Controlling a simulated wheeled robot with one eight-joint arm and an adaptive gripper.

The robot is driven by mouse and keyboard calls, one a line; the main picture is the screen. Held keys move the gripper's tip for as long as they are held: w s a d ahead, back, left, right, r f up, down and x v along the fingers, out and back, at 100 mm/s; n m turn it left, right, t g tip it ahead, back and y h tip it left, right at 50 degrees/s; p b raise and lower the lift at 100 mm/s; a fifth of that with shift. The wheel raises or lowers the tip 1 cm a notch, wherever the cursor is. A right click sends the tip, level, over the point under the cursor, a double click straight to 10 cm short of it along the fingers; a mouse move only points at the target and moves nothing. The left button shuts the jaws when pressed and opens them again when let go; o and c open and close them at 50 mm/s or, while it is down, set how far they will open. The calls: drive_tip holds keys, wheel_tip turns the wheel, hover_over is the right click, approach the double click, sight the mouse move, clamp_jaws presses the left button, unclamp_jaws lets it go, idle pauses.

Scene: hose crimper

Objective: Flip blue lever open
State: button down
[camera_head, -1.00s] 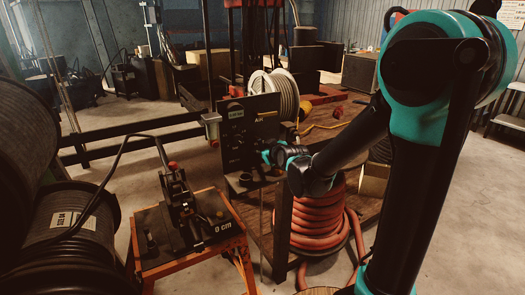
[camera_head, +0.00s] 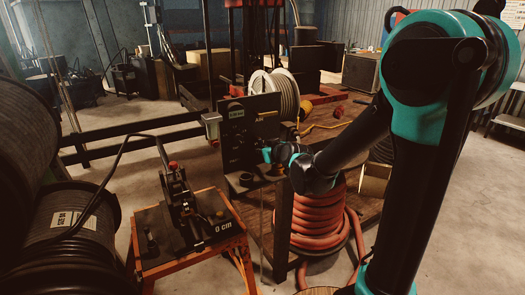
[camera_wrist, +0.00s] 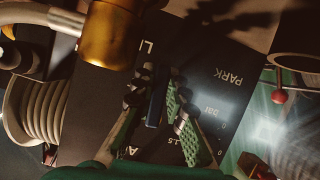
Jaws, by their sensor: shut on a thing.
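The blue lever (camera_wrist: 155,108) shows as a narrow dark blue piece in front of the black control panel in the wrist view. My gripper (camera_wrist: 161,92) is shut on it, with one green ribbed finger on its right and the other finger on its left. Part of the lever is hidden by the fingers. In the head view my gripper (camera_head: 262,154) is at the front face of the black panel (camera_head: 236,135), and the lever cannot be made out there. The panel carries white lettering, including PARK and bar.
A brass fitting (camera_wrist: 108,35) lies close to the fingers at upper left. A red-tipped rod (camera_wrist: 279,96) stands at the right. A hose reel (camera_head: 275,92) is behind the panel. An orange-framed stand (camera_head: 190,250) is front left, and a red hose coil (camera_head: 318,215) is below my arm.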

drive_tip(key=shift+s+a+m+y, duration=0.15)
drive_tip(key=shift+a+m+y, duration=0.15)
drive_tip(key=shift+m, duration=0.3)
drive_tip(key=c, duration=1.5)
unclamp_jaws()
drive_tip(key=shift+c, duration=0.2)
drive_tip(key=shift+d, duration=0.1)
drive_tip(key=v, duration=1.2)
drive_tip(key=shift+r, duration=0.15)
